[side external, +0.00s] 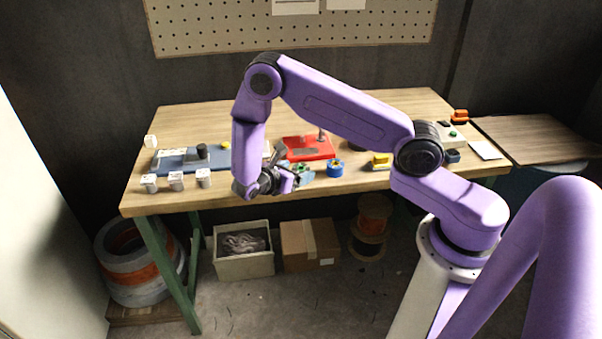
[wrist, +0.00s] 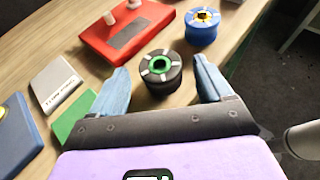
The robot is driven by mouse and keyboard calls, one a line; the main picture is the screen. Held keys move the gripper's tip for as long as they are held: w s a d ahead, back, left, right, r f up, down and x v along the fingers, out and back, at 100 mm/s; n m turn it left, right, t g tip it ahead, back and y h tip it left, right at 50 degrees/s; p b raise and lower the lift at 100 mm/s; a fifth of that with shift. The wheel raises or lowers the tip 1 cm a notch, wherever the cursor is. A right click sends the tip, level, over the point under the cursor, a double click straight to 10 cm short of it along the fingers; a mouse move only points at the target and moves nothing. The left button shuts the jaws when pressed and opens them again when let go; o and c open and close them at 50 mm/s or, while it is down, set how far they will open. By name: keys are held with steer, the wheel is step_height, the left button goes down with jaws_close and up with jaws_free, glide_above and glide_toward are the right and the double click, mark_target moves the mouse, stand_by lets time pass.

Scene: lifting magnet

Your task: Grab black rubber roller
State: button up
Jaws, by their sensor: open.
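The black rubber roller (wrist: 152,83) is a short upright cylinder with pale marks on top and a green-ringed centre hole. In the wrist view it stands on the table ahead of my palm, between the lines of my two fingers. My gripper (wrist: 160,70) is open and empty, with a blue-grey finger to each side of the roller and a visible gap to it. In the side view my gripper (side external: 286,178) is low at the table's front edge. The roller is largely hidden there by the gripper, and I cannot make it out clearly.
A blue roller (wrist: 202,29) with a yellow centre stands just beyond, to the right; it also shows in the side view (side external: 335,168). A red plate (wrist: 125,38) with pegs lies behind. A green block (wrist: 73,116) and a grey labelled block (wrist: 56,86) lie left.

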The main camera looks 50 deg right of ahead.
steer(key=shift+d+f, duration=0.2)
steer(key=shift+d, duration=0.25)
steer(key=c, duration=1.3)
steer(key=shift+o, duration=0.2)
steer(key=shift+r, duration=0.1)
